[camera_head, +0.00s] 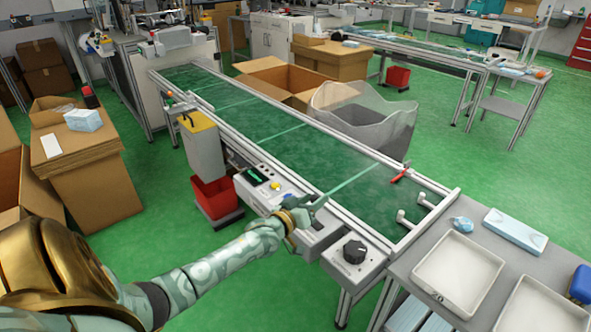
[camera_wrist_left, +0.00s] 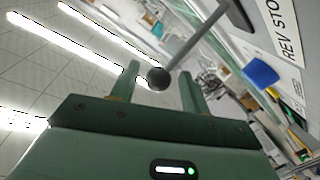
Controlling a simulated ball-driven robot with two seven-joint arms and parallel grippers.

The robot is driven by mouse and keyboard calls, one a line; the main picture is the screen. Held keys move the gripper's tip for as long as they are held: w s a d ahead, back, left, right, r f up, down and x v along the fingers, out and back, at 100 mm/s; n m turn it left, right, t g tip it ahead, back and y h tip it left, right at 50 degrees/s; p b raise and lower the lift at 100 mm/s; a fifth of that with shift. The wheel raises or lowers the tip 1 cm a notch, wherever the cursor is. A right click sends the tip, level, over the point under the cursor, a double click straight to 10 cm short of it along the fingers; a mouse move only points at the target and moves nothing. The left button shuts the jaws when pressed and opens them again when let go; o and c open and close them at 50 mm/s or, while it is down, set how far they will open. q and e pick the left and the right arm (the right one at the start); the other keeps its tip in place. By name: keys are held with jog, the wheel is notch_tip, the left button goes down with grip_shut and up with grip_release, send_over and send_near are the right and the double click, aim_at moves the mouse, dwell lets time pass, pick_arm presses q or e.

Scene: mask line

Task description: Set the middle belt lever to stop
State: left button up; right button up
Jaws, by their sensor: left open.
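The belt lever shows in the left wrist view as a grey rod (camera_wrist_left: 203,34) with a dark ball knob (camera_wrist_left: 158,78) at its end. My left gripper (camera_wrist_left: 159,72) is open, and the ball appears between its two fingers, with no clear contact. A white plate (camera_wrist_left: 287,35) beside the lever's base reads "REV" and "STO", cut off by the frame edge. In the head view my left gripper (camera_head: 303,206) is at the near side of the green conveyor belt (camera_head: 270,130), over the control boxes. It hides the lever there, so its setting cannot be told. My right gripper is out of view.
A control box with a black dial (camera_head: 354,251) stands just right of my left gripper. A grey box with buttons (camera_head: 264,188) is to its left. A red bin (camera_head: 215,197) stands below the belt, and a side table with white trays (camera_head: 458,272) is at right.

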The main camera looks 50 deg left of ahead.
pick_arm(q)
jog(key=s+d+r+p, duration=0.1)
jog(key=s+p, duration=0.5)
jog(key=s, duration=0.9)
jog(key=shift+s, duration=0.2)
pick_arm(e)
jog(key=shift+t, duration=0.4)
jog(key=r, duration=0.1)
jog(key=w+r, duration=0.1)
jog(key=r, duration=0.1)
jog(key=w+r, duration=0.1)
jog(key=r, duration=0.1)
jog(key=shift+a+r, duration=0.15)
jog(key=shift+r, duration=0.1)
pick_arm(q)
jog(key=shift+r, duration=0.1)
